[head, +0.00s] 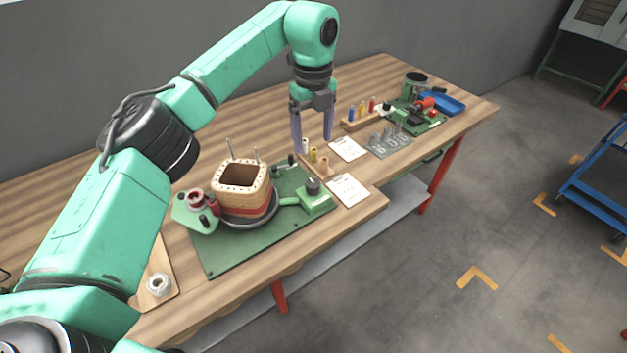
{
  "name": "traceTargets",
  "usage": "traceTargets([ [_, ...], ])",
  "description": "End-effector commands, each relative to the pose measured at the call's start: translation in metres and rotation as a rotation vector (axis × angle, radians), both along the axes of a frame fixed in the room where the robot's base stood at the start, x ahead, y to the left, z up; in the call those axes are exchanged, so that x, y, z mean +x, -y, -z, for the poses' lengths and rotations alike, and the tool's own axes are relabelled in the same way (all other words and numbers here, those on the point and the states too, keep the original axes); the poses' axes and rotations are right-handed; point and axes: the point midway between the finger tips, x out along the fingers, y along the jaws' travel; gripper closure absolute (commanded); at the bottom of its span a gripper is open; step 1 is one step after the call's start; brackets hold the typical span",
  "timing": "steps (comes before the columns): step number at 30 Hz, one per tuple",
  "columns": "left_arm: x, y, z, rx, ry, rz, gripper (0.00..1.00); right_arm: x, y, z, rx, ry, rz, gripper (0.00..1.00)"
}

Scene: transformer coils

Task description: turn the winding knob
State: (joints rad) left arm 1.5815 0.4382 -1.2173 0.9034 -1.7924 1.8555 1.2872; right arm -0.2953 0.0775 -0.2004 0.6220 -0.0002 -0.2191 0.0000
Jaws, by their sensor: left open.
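A winding machine with a square tan-and-red coil (242,183) stands on a green base plate (225,262) on the wooden bench. A dark knob (313,185) tops a green block at the plate's right end; I take it as the winding knob, though other small dark knobs show on the machine. My left gripper (313,144) points down with its two purple-grey fingers apart and nothing between them. It hangs beyond this knob, near a small row of spools, apart from the knob. My right gripper is not in view.
White paper cards (348,189) lie right of the plate. A spool rack (361,118), a grey mat (389,142), a second green device (415,118) and a blue tray (443,103) stand at the bench's far right. A white ring (158,284) lies on a board at front left.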

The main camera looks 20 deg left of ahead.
Motion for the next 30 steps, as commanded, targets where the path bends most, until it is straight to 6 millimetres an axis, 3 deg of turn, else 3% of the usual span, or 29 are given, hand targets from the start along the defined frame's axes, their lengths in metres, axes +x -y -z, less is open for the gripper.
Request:
traceTargets([
  [4, -0.001, 0.0, 0.025, 0.0, -0.006, 0.001, 0.2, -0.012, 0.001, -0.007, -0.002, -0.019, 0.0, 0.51],
  [15, -0.001, 0.0, 0.118, -0.001, -0.006, 0.0, 0.2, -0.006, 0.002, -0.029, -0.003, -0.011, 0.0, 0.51],
  [20, 0.0, 0.0, 0.137, -0.001, -0.002, 0.002, 0.2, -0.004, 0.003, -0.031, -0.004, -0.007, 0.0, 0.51],
  [27, 0.0, 0.0, 0.139, -0.001, -0.001, 0.002, 0.2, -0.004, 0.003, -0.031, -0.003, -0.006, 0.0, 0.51],
  [28, 0.0, 0.0, 0.139, -0.001, -0.001, 0.002, 0.28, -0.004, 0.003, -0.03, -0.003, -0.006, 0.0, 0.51],
  [30, 0.0, 0.0, 0.139, -0.001, -0.001, 0.002, 0.55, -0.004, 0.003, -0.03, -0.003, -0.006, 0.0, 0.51],
])
